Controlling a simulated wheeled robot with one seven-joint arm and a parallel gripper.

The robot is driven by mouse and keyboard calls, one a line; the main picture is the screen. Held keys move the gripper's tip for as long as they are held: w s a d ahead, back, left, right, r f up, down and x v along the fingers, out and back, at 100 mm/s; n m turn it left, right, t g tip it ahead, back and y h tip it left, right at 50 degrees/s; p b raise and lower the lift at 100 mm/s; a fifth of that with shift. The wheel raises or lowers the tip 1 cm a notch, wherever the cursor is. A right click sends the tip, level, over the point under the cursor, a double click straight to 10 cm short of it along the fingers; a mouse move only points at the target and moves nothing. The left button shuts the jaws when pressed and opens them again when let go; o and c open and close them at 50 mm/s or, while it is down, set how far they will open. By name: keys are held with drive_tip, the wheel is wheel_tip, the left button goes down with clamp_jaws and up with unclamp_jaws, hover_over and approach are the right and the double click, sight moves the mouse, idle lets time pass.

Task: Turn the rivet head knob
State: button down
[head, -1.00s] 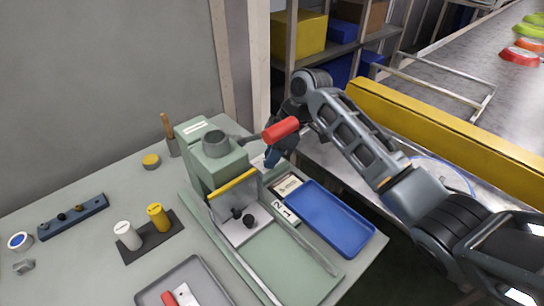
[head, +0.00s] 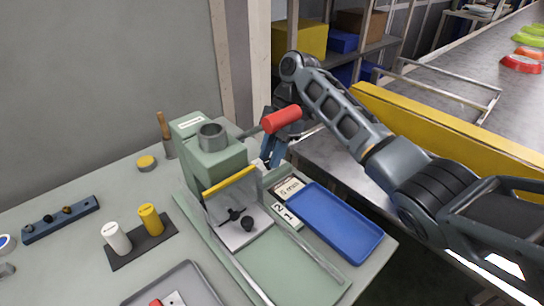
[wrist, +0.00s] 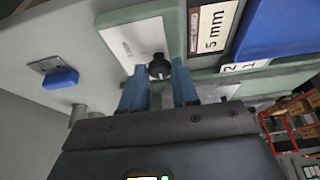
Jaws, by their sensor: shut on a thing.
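The green rivet press (head: 222,160) stands on the bench with a red-handled lever (head: 281,119). The small black knob (wrist: 159,67) with a white pointer mark is on the press's side panel in the wrist view. It lies between the blue fingertips of my gripper (wrist: 158,78), which is shut on it. In the head view my gripper (head: 271,158) is at the right side of the press, behind the red handle, and the knob is hidden there.
A "5 mm" card (wrist: 209,29) and a blue tray (head: 332,225) lie close to the gripper. The lever is just in front of my wrist. A blue-tabbed part (wrist: 60,78) is at left in the wrist view. The conveyor (head: 455,75) is behind my arm.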

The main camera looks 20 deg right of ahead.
idle(0.3)
drive_tip(key=c, duration=0.9)
unclamp_jaws()
drive_tip(key=shift+o, duration=0.2)
drive_tip(key=v, duration=0.7)
drive_tip(key=shift+r, duration=0.4)
drive_tip(key=shift+w+d, duration=0.1)
